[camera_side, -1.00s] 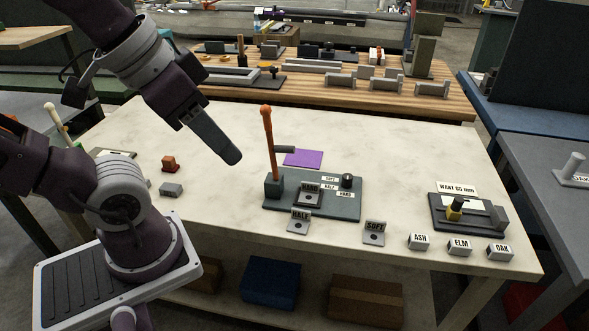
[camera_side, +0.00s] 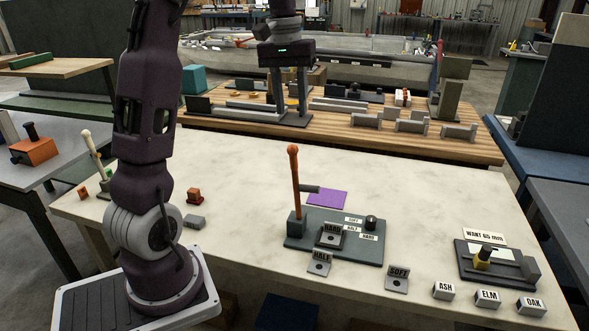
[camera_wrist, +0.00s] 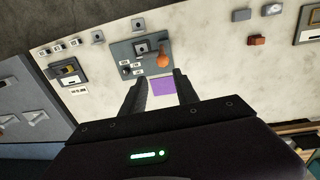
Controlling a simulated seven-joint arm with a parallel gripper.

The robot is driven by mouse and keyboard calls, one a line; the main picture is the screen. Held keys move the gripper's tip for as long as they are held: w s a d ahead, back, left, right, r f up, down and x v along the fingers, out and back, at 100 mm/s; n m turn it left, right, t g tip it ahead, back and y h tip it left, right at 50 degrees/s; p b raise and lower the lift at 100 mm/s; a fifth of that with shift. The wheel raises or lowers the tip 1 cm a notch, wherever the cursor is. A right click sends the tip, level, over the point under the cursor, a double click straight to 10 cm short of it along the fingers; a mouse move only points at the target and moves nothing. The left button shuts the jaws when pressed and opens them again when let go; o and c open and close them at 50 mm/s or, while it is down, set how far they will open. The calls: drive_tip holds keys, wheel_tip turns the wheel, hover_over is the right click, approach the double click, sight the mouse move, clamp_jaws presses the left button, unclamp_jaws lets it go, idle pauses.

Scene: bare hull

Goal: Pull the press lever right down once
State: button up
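The press lever (camera_side: 296,185) is an orange-red rod with a round knob. It stands nearly upright at the left end of the dark grey press base (camera_side: 365,254); in the wrist view its knob (camera_wrist: 163,59) shows from above. My gripper (camera_side: 291,120) is raised well above the table, pointing down, beyond the lever in the side view. Its two dark fingers are spread with nothing between them, as the wrist view also shows (camera_wrist: 162,92). The gripper is apart from the lever.
A purple sheet (camera_side: 327,198) lies behind the base. Tiles marked HALF (camera_side: 319,264) and SOFT (camera_side: 397,280) lie in front. A gauge fixture (camera_side: 497,264) and blocks marked ASH, ELM and OAK stand right. A white-knobbed lever (camera_side: 93,150) stands far left. The table between is mostly clear.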

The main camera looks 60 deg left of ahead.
sight(294, 169)
drive_tip(key=f, duration=1.7)
drive_tip(key=shift+w+d, duration=0.2)
drive_tip(key=shift+d, duration=0.2)
clamp_jaws()
drive_tip(key=shift+r, duration=0.1)
